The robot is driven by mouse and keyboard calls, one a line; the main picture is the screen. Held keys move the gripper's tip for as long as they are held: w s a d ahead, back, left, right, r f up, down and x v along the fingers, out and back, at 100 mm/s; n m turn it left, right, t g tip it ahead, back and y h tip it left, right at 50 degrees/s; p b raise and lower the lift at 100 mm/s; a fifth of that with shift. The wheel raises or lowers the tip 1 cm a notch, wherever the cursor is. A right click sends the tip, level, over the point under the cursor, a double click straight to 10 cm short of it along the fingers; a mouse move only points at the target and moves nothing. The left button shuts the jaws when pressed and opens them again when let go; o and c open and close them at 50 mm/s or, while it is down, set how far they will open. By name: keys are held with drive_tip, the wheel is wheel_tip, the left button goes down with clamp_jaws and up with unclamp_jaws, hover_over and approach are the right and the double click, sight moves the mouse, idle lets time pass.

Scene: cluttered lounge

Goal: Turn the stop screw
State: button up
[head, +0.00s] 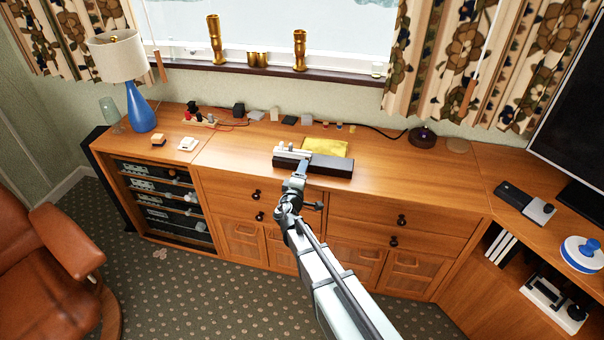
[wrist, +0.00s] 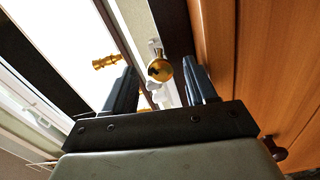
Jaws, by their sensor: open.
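A dark block (head: 325,165) with a pale metal fitting (head: 291,152) at its left end lies on the wooden cabinet top in the head view. In the wrist view a round brass head with a dark mark (wrist: 160,69), which looks like the stop screw, shows between my two fingers. My gripper (head: 302,166) is at the front of the block, near the fitting. Its fingers are apart, one on each side of the brass head, with gaps visible on both sides. The screw is not discernible in the head view, where my gripper covers part of the block.
A yellow cloth (head: 325,147) lies behind the block. Several small blocks and a dark cable run along the back of the cabinet top (head: 400,180). A blue lamp (head: 140,108) stands at left. Bare wood lies on both sides of the block.

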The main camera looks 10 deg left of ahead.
drive_tip(key=shift+s, duration=0.1)
drive_tip(key=s, duration=1.3)
drive_tip(key=shift+s, duration=0.3)
